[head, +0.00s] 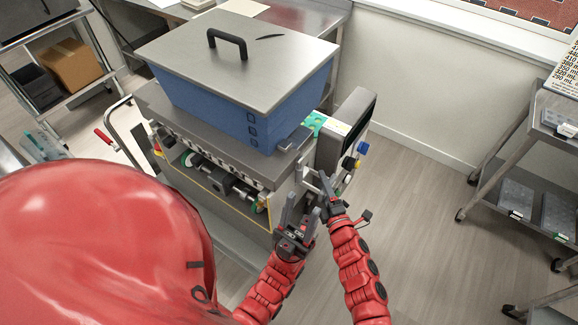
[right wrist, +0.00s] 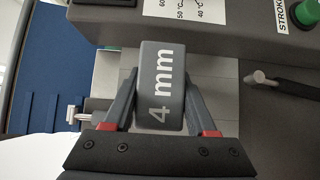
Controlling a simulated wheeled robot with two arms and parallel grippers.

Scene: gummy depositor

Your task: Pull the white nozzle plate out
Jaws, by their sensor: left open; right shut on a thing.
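My right gripper (right wrist: 160,100) is shut on a grey block marked "4 mm" (right wrist: 160,85), with a finger on each side of it. Light grey surfaces (right wrist: 215,75) show behind the block, and I cannot tell which part is the nozzle plate. In the head view my right gripper (head: 326,187) is at the right front corner of the depositor (head: 215,150), and the block is too small to make out there. My left gripper (head: 300,208) is open and empty, just below and left of the right one.
The blue hopper with its metal lid (head: 240,60) sits on top of the depositor. A control box (head: 345,130) with coloured knobs stands close beyond my right gripper. A shelf cart (head: 530,160) is at the far right. The floor between is clear.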

